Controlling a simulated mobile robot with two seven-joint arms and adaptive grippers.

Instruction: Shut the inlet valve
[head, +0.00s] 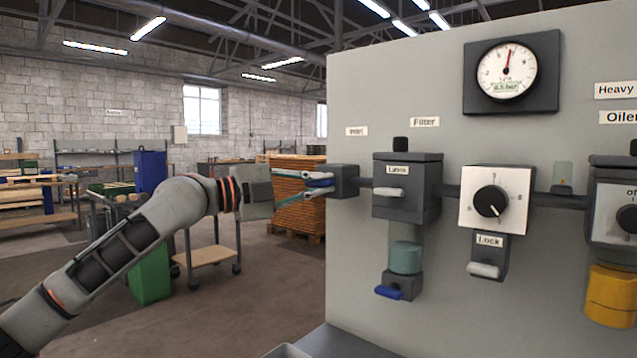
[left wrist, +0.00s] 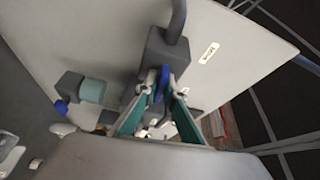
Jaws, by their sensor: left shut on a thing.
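The inlet valve (head: 344,181) is a dark grey block on the left edge of the grey panel, below the "Inlet" label (head: 356,131). Its blue lever (head: 319,181) sticks out to the left of the block. My left gripper (head: 322,187) reaches in from the left, and its teal fingers are shut on the blue lever. In the left wrist view the fingers close on either side of the blue lever (left wrist: 162,80), in front of the grey valve body (left wrist: 166,50). The fingers partly hide the lever. My right gripper is not in view.
Right of the inlet are the filter unit (head: 407,185) with a blue drain lever (head: 388,292), a regulator dial (head: 490,201), a lock tab (head: 484,269) and a pressure gauge (head: 506,70). A timber stack (head: 298,198) and a cart (head: 208,254) stand behind my arm.

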